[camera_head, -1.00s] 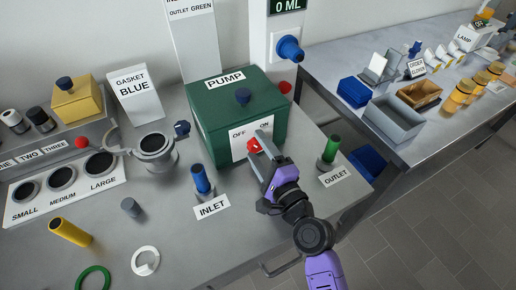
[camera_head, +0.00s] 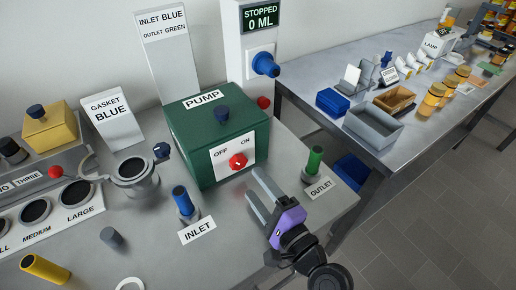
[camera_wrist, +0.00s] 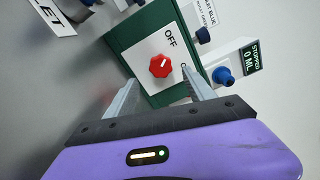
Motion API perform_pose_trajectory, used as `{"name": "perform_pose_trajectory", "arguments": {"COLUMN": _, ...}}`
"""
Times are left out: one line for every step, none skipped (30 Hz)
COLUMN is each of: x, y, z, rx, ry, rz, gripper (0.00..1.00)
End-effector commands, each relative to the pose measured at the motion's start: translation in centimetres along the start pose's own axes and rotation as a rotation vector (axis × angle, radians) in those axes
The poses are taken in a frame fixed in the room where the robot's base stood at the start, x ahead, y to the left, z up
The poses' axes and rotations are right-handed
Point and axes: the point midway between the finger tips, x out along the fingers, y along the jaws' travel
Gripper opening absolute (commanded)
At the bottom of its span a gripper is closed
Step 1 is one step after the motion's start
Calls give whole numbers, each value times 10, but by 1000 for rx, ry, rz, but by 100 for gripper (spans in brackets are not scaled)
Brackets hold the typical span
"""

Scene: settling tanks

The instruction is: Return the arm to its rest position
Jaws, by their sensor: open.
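My purple-wristed gripper (camera_head: 260,197) is open and empty. It is over the table in front of the green pump box (camera_head: 186,146), between the inlet and outlet ports and apart from the box. The red knob (camera_head: 238,161) on the pump's white OFF/ON panel is clear of the fingers. In the wrist view the red knob (camera_wrist: 160,66) shows beyond and between the two grey fingers, with its white mark slanted up to the right. My arm reaches in from the lower right.
The blue inlet port (camera_head: 182,201) stands left of my gripper, the green outlet port (camera_head: 314,161) to its right. A display (camera_head: 262,17) reads STOPPED 0 ML. A metal pot (camera_head: 135,174) stands left of the pump. The second table (camera_head: 400,140) is at the right, with open floor beside it.

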Motion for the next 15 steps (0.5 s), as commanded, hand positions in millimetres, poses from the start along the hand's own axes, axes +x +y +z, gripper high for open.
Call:
{"name": "perform_pose_trajectory", "arguments": {"x": 0, "y": 0, "z": 0, "rx": 0, "ry": 0, "rz": 0, "gripper": 63}}
{"name": "perform_pose_trajectory", "arguments": {"x": 0, "y": 0, "z": 0, "rx": 0, "ry": 0, "rz": 0, "gripper": 63}}
{"name": "perform_pose_trajectory", "arguments": {"x": 0, "y": 0, "z": 0, "rx": 0, "ry": 0, "rz": 0, "gripper": 63}}
{"name": "perform_pose_trajectory", "arguments": {"x": 0, "y": 0, "z": 0, "rx": -2, "ry": 0, "rz": 0, "gripper": 63}}
{"name": "perform_pose_trajectory", "arguments": {"x": 0, "y": 0, "z": 0, "rx": -6, "ry": 0, "rz": 0, "gripper": 63}}
{"name": "perform_pose_trajectory", "arguments": {"x": 0, "y": 0, "z": 0, "rx": -17, "ry": 1, "rz": -1, "gripper": 63}}
{"name": "perform_pose_trajectory", "arguments": {"x": 0, "y": -1, "z": -1, "rx": -29, "ry": 4, "rz": -4, "gripper": 63}}
{"name": "perform_pose_trajectory", "arguments": {"x": 0, "y": -2, "z": -2, "rx": -49, "ry": 10, "rz": -8, "gripper": 63}}
{"name": "perform_pose_trajectory", "arguments": {"x": 0, "y": -5, "z": -6, "rx": -94, "ry": 26, "rz": -16, "gripper": 63}}
{"name": "perform_pose_trajectory", "arguments": {"x": 0, "y": -10, "z": -9, "rx": -140, "ry": 41, "rz": -27, "gripper": 63}}
{"name": "perform_pose_trajectory", "arguments": {"x": -1, "y": -18, "z": -12, "rx": -199, "ry": 60, "rz": -42, "gripper": 63}}
{"name": "perform_pose_trajectory", "arguments": {"x": -5, "y": -26, "z": -16, "rx": -282, "ry": 92, "rz": -57, "gripper": 63}}
{"name": "perform_pose_trajectory", "arguments": {"x": -12, "y": -28, "z": -20, "rx": -346, "ry": 119, "rz": -60, "gripper": 63}}
{"name": "perform_pose_trajectory", "arguments": {"x": -20, "y": -29, "z": -24, "rx": -410, "ry": 148, "rz": -60, "gripper": 63}}
{"name": "perform_pose_trajectory", "arguments": {"x": -32, "y": -30, "z": -29, "rx": -493, "ry": 185, "rz": -56, "gripper": 63}}
